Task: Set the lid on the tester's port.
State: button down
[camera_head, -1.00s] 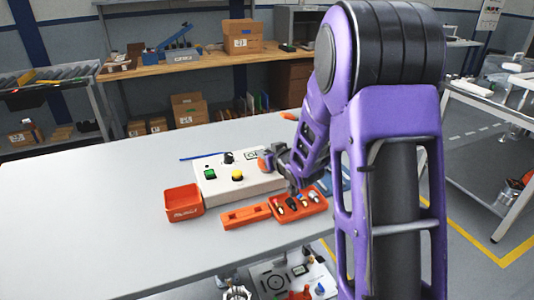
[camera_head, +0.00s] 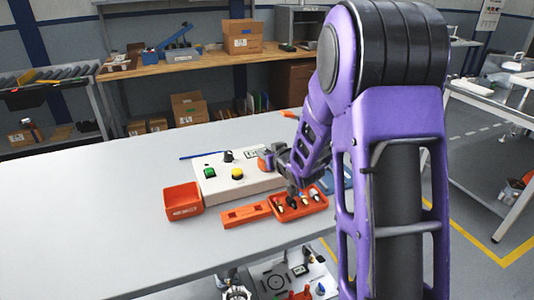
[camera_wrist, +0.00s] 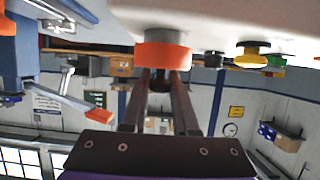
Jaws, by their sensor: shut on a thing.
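The tester (camera_head: 215,185) is a white box with a green switch, a yellow button and a black knob. In the wrist view its white face (camera_wrist: 240,18) fills the top, with the controls to the right of the lid. My gripper (camera_wrist: 161,78) is shut on the small dark grip of the orange round lid (camera_wrist: 162,55). The lid lies close against a pale round collar at the tester's face. I cannot tell whether it is fully seated. In the head view my arm hides the fingertips and most of the tester's right end.
On the table, an orange bin (camera_head: 182,202) stands left of the tester. An orange bar (camera_head: 245,215) and an orange tray (camera_head: 299,206) of small parts lie in front. The table's left side is clear. A lower shelf (camera_head: 265,283) holds more equipment.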

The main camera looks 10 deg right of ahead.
jog(key=shift+f+b, duration=0.6)
jog(key=shift+b, duration=0.05)
dwell(1.1)
jog(key=c, duration=0.6)
grip_release()
jog(key=o, duration=0.5)
jog(key=shift+r, duration=0.15)
jog(key=shift+r+p, duration=2.85)
jog(key=shift+r, duration=1.05)
